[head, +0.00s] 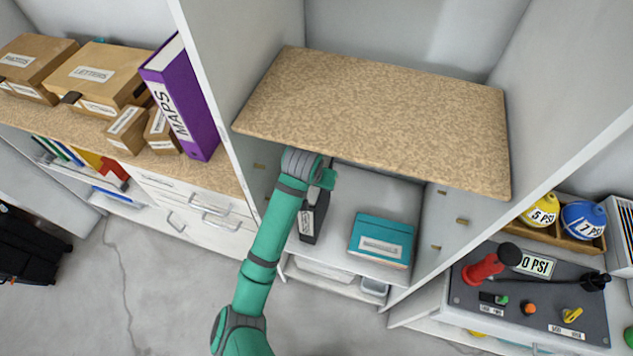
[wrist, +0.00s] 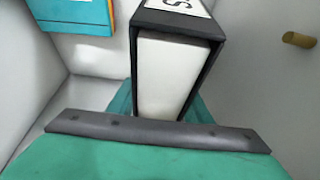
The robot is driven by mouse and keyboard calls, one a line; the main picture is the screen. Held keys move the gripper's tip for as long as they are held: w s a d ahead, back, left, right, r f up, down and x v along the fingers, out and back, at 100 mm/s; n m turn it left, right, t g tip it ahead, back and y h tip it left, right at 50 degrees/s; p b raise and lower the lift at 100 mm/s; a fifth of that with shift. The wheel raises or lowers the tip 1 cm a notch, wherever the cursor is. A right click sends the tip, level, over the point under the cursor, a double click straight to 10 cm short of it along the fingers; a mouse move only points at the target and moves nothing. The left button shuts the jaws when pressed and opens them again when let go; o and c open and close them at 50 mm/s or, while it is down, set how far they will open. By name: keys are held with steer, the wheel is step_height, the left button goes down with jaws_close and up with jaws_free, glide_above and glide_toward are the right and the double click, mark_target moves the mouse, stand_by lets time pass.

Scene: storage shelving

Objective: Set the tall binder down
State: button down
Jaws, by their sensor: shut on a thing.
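A black binder (head: 313,218) with a white label is held upright in the lower shelf bay, under the tan board. In the wrist view the binder (wrist: 178,75) shows its white page edges and part of its label, standing between the teal fingers. My gripper (head: 326,181) is shut on it; the fingertips are mostly hidden. I cannot tell whether the binder's bottom touches the white shelf (head: 345,205). A teal box or binder (head: 382,238) with a white label lies to its right on the same shelf; it also shows in the wrist view (wrist: 80,14).
The tan board (head: 380,115) hangs close above my gripper. Side walls with wooden pegs (wrist: 298,40) bound the bay. Left, a purple MAPS binder (head: 180,98) and boxes (head: 95,75) stand on a counter. Right is a grey control panel (head: 535,300).

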mark_target(315, 202)
steer(key=shift+f, duration=0.1)
steer(key=c, duration=0.9)
jaws_free()
steer(key=v, duration=0.7)
steer(key=shift+s+r, duration=0.1)
steer(key=shift+r, duration=0.3)
